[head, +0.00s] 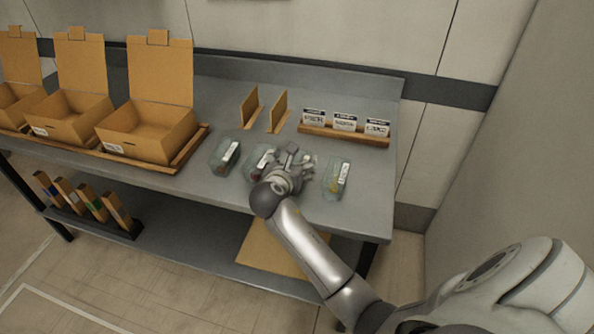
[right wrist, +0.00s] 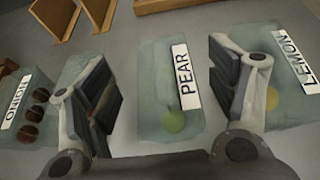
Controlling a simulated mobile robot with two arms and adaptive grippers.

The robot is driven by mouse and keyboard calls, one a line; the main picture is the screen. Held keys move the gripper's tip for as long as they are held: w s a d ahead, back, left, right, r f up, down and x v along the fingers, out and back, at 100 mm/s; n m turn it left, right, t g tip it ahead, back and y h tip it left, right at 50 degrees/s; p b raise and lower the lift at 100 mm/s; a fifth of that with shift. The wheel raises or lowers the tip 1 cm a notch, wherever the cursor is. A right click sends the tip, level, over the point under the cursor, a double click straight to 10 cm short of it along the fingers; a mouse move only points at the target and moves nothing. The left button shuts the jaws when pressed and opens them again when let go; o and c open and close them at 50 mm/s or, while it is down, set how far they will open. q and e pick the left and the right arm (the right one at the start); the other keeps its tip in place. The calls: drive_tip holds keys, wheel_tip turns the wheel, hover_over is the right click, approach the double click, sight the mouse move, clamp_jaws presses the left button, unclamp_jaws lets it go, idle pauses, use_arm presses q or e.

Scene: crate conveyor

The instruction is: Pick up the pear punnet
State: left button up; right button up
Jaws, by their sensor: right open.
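The pear punnet is a clear tray with a white PEAR label and a green pear in it; in the right wrist view the pear punnet (right wrist: 158,72) lies between my two fingers. My right gripper (head: 296,158) is open above the table, with one finger on each side of the punnet; whether the fingers touch it I cannot tell. In the head view the hand mostly hides this punnet. My left gripper is not in view.
The onion punnet (head: 224,157) and a partly hidden punnet (head: 259,158) sit to the left, the lemon punnet (head: 337,178) to the right. Behind are wooden dividers (head: 278,112) and a card rack (head: 345,134). Open cardboard boxes (head: 148,130) stand at left.

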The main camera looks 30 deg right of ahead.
sight(299, 158)
drive_tip(key=x, duration=0.3)
drive_tip(key=shift+d+f, duration=0.2)
drive_tip(key=shift+d, duration=0.1)
drive_tip(key=shift+w+d+f, duration=0.3)
drive_tip(key=shift+w+d, duration=0.1)
drive_tip(key=shift+w, duration=0.1)
drive_tip(key=c, duration=0.7)
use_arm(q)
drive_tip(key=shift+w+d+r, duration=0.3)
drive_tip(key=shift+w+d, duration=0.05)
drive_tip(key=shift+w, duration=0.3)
use_arm(e)
drive_tip(key=shift+s, duration=0.1)
drive_tip(key=c, duration=0.4)
